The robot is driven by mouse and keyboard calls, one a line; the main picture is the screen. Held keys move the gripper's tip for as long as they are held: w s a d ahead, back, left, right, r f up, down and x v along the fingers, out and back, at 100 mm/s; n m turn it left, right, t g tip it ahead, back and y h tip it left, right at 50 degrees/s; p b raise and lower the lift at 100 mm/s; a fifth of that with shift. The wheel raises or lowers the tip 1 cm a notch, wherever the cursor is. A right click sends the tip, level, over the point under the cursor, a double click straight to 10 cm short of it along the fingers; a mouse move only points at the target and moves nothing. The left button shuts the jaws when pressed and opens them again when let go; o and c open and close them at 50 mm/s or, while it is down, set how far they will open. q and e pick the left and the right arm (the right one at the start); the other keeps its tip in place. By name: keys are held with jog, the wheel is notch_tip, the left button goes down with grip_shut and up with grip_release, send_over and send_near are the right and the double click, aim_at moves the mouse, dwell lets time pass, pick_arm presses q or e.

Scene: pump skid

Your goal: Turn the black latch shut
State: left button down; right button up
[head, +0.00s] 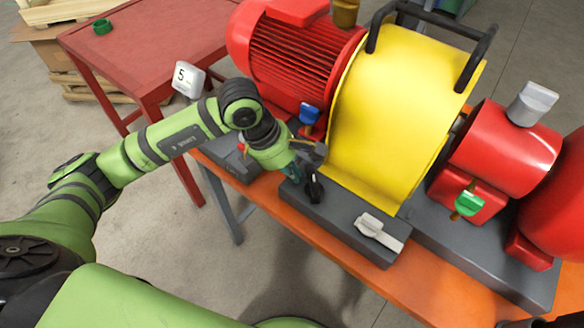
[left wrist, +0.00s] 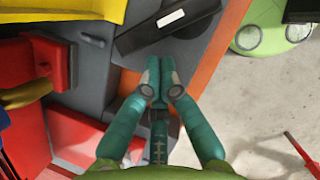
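The black latch (head: 314,190) sits on the grey skid base, at the foot of the yellow guard. My left gripper (head: 293,173) is right beside the latch in the head view. In the left wrist view its teal fingers (left wrist: 160,66) are together at the tips, with nothing visible between them. I cannot tell whether the tips touch the latch.
A white latch (head: 378,232) lies on the base to the right. A blue latch (head: 309,113) is by the red motor (head: 292,58), and a green one (head: 468,203) by the red pump. The yellow guard (head: 390,110) rises close behind. The orange table edge (head: 270,200) is in front.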

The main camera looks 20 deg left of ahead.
jog(key=shift+f, duration=0.15)
pick_arm(q)
jog(key=shift+w+m+b, duration=0.25)
jog(key=shift+m+b, duration=0.15)
jog(key=shift+b, duration=0.25)
pick_arm(e)
jog(key=shift+s+f, duration=0.1)
jog(key=shift+f, duration=0.4)
jog(key=shift+f, duration=0.1)
